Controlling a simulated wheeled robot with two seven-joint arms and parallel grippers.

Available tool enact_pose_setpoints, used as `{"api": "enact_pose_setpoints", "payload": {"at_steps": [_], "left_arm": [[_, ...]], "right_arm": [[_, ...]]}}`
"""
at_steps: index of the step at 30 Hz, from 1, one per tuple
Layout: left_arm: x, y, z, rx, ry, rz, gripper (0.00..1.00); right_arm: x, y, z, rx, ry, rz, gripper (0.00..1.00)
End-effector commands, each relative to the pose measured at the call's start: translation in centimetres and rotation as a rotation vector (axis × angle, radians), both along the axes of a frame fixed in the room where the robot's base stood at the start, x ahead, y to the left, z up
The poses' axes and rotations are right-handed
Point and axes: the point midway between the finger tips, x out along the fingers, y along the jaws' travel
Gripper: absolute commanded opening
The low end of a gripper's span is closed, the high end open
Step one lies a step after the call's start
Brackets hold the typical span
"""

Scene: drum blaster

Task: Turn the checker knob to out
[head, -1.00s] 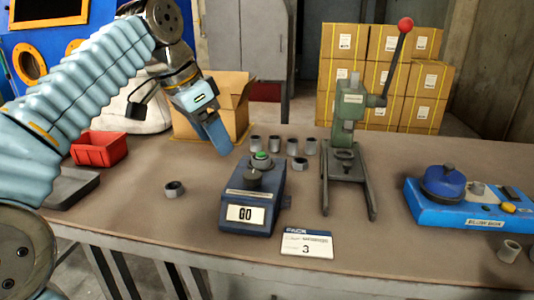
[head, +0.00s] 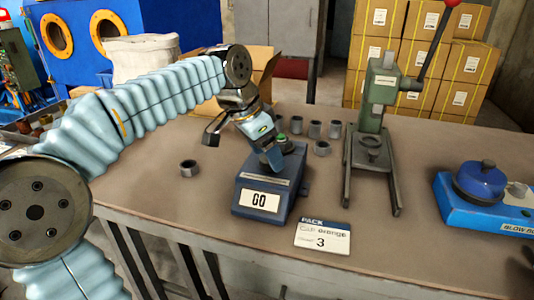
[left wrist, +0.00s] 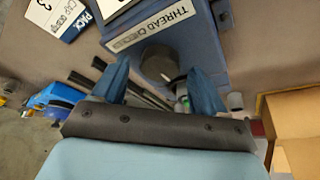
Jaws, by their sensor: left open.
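The blue thread checker (head: 248,212) sits on the table with its display reading "GO". It also shows upside down in the left wrist view (left wrist: 205,45), with a "THREAD CHECKER" label. Its dark round knob (left wrist: 160,64) shows there between my left fingertips; in the head view my gripper hides it. A green button (head: 283,138) shows behind the gripper. My left gripper (head: 274,158) points down over the checker's top. Its blue fingers (left wrist: 160,82) are open, one on each side of the knob. I cannot tell whether they touch it. My right gripper is not in view.
A card reading "PACK 3" (head: 322,238) lies right of the checker. Several grey caps (head: 315,129) stand behind it, and one (head: 189,168) lies to its left. A green lever press (head: 372,130) and a blue device (head: 487,205) stand to the right.

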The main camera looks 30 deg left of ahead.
Motion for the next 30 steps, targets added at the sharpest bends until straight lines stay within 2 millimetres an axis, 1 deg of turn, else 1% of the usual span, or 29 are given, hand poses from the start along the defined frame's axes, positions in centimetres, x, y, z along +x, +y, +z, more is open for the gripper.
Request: {"api": "enact_pose_setpoints", "payload": {"at_steps": [1, 4, 11, 12, 22, 23, 30], "left_arm": [[0.09, -0.07, -0.42, 0.001, 0.003, 0.000, 0.73], [0.28, -0.14, -0.83, 0.000, 0.000, 0.001, 0.73], [0.31, -0.16, -0.93, 0.000, 0.000, 0.001, 0.73], [0.31, -0.16, -0.93, 0.000, 0.000, 0.001, 0.71], [0.30, -0.16, -0.89, 0.000, 0.000, 0.000, 0.21], [0.30, -0.16, -0.89, 0.000, 0.000, 0.000, 0.18], [0.27, -0.18, -0.88, 0.000, 0.000, 0.024, 0.18]], "right_arm": [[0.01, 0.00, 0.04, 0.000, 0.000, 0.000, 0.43], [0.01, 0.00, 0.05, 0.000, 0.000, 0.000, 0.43], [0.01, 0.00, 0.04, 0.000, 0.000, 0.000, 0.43], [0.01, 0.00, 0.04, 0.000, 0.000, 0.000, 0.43], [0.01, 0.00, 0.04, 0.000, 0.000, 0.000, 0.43], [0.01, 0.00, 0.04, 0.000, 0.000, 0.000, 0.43], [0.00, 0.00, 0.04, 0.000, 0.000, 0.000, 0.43]]}}
